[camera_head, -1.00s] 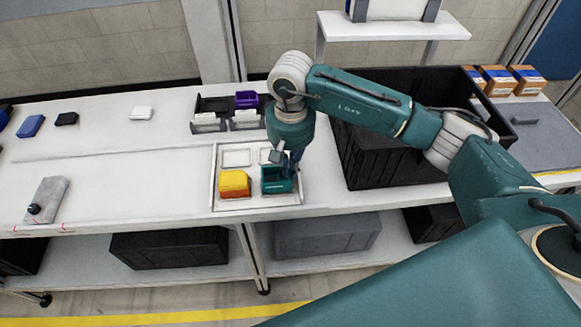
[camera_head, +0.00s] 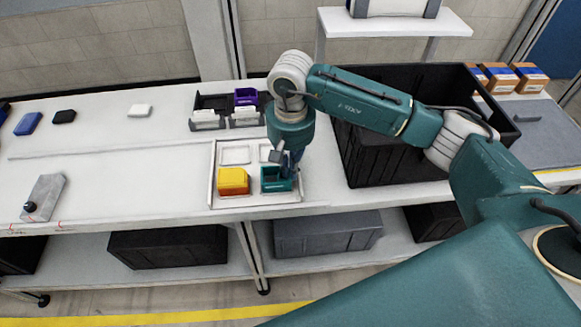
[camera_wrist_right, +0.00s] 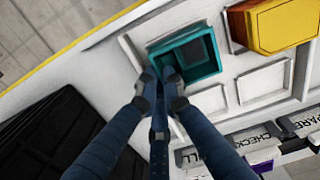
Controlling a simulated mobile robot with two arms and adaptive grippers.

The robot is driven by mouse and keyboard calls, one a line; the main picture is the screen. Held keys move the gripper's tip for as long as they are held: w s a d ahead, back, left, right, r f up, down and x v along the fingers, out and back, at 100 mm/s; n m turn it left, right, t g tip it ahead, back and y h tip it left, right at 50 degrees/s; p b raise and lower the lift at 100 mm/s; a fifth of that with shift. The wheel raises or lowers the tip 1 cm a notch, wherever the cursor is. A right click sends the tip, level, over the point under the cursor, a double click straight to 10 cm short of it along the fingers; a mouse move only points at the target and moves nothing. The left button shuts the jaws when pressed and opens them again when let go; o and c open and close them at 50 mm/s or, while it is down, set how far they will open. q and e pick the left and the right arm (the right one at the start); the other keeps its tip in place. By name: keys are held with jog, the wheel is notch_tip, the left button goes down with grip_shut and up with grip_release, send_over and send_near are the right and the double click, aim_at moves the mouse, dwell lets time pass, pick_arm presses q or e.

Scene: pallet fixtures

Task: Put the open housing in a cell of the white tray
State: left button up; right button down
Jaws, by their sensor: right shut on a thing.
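The open housing, a teal box open at the top, shows in the head view (camera_head: 277,180) and in the wrist view (camera_wrist_right: 187,55). It is at the front right cell of the white tray (camera_head: 213,172); I cannot tell whether it rests on the cell floor. My right gripper (camera_wrist_right: 161,80) is shut on the near wall of the housing, reaching down from above. In the head view the right gripper (camera_head: 287,163) partly covers the housing. A yellow-orange part (camera_head: 233,181) sits in the front left cell. The left gripper is not in view.
Behind the tray stand dark labelled bins (camera_head: 207,120), one holding a purple part (camera_head: 245,96). A large black crate (camera_head: 400,165) stands close on the right. Blue, black and white pieces and a grey block (camera_head: 45,196) lie on the left of the bench.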

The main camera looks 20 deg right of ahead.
jog(key=shift+f, duration=0.2)
dwell(0.3)
jog(key=c, duration=1.8)
grip_release()
jog(key=shift+c, duration=0.2)
jog(key=shift+r, duration=0.1)
notch_tip(320, 180, up, 12)
